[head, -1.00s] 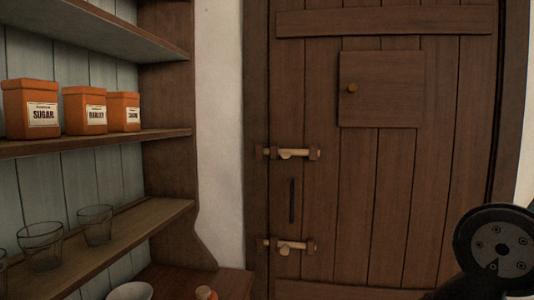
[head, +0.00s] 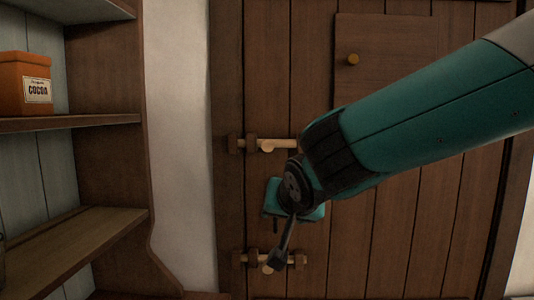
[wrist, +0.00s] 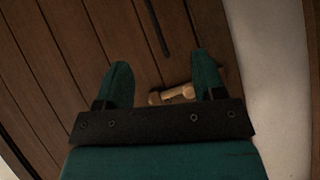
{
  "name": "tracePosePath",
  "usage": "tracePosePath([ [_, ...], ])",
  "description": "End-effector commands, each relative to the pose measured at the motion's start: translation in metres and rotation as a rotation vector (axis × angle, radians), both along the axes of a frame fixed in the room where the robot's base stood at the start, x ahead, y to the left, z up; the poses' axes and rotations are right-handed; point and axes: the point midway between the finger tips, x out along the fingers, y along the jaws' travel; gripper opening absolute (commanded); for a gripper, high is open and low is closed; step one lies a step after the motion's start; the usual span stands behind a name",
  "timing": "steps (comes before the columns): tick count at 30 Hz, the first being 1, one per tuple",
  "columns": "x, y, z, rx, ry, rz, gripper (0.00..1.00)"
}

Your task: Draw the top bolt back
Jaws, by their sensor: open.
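The top bolt (head: 283,144) is a pale wooden bar with a round knob, in dark brackets at the left side of the plank door. My arm hides its right end in the head view. My gripper (wrist: 162,62) is open and empty, its two teal fingers apart. In the head view it is in front of the door, just below the top bolt. In the wrist view, which appears upside down, the top bolt (wrist: 180,93) shows between the finger bases, nearer the right finger. I cannot tell the gap to the door.
The bottom bolt (head: 291,259) sits lower on the door (head: 420,230), partly behind a dark part of my wrist. A small hatch (head: 390,40) with a brass knob is above right. Shelves (head: 80,235) with an orange cocoa tin (head: 25,85) stand left, beyond a white wall strip (head: 175,150).

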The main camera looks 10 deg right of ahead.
Motion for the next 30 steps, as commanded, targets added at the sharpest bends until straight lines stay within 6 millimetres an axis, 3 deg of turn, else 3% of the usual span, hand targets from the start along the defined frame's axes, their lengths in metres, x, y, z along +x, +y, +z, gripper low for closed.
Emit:
tracePosePath([
  [1, 0.023, 0.005, 0.011, 0.014, -0.124, -0.072, 0.63],
  [3, 0.044, 0.008, 0.035, 0.040, -0.295, -0.159, 0.63],
  [6, 0.059, 0.013, 0.065, 0.068, -0.488, -0.230, 0.63],
  [10, 0.064, 0.018, 0.088, 0.088, -0.627, -0.266, 0.63],
  [17, 0.086, 0.011, 0.098, 0.090, -0.662, -0.279, 0.63],
  [30, 0.182, -0.016, 0.100, 0.091, -0.658, -0.279, 0.63],
])
